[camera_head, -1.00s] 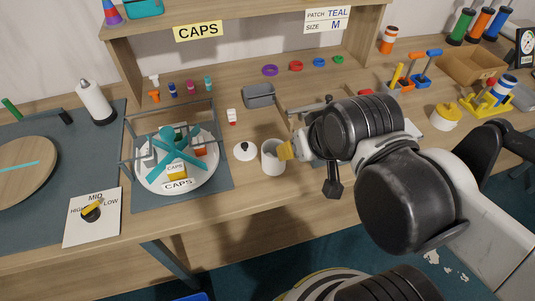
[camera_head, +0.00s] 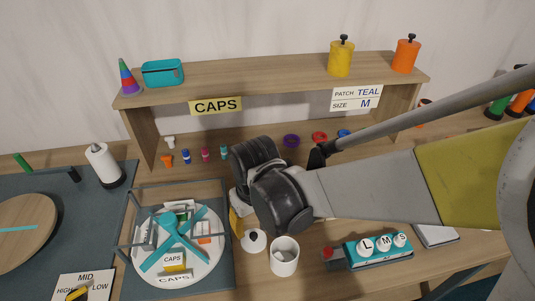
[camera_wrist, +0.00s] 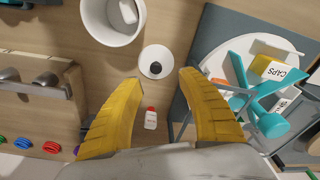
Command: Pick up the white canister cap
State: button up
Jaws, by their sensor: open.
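The white canister cap (camera_head: 255,241) is a round white disc with a black knob. It lies on the bench, left of the open white canister (camera_head: 284,258). In the wrist view the cap (camera_wrist: 150,70) shows just beyond and between my yellow fingertips, with the canister (camera_wrist: 99,33) at upper left. My gripper (camera_wrist: 160,79) is open and empty, its fingers spread to either side of the cap's line. In the head view, one yellow finger shows left of the cap, and my arm hides most of the gripper. The height above the cap is hard to tell.
A round white CAPS tray (camera_head: 205,268) with a teal divider sits in a grey frame left of the cap. A small white-and-red bottle (camera_wrist: 151,118) stands near my fingers. A teal L-M-S block (camera_head: 378,250) lies at right. A wooden shelf (camera_head: 270,82) spans the back.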

aim_at(253, 235)
notch_tip(253, 235, down, 3)
jog(key=shift+w+a+r+b, duration=0.1)
jog(key=shift+w+a+b, duration=0.05)
jog(key=shift+b, duration=0.25)
jog(key=f+b, duration=0.1)
jog(key=f, duration=0.1)
jog(key=w+f+b, duration=0.1)
jog(key=f+b, duration=0.1)
jog(key=f, duration=0.1)
jog(key=shift+w+f, duration=0.1)
jog(key=shift+f, duration=0.2)
jog(key=shift+r, duration=0.1)
jog(key=shift+c, duration=0.4)
jog(key=c, duration=0.9)
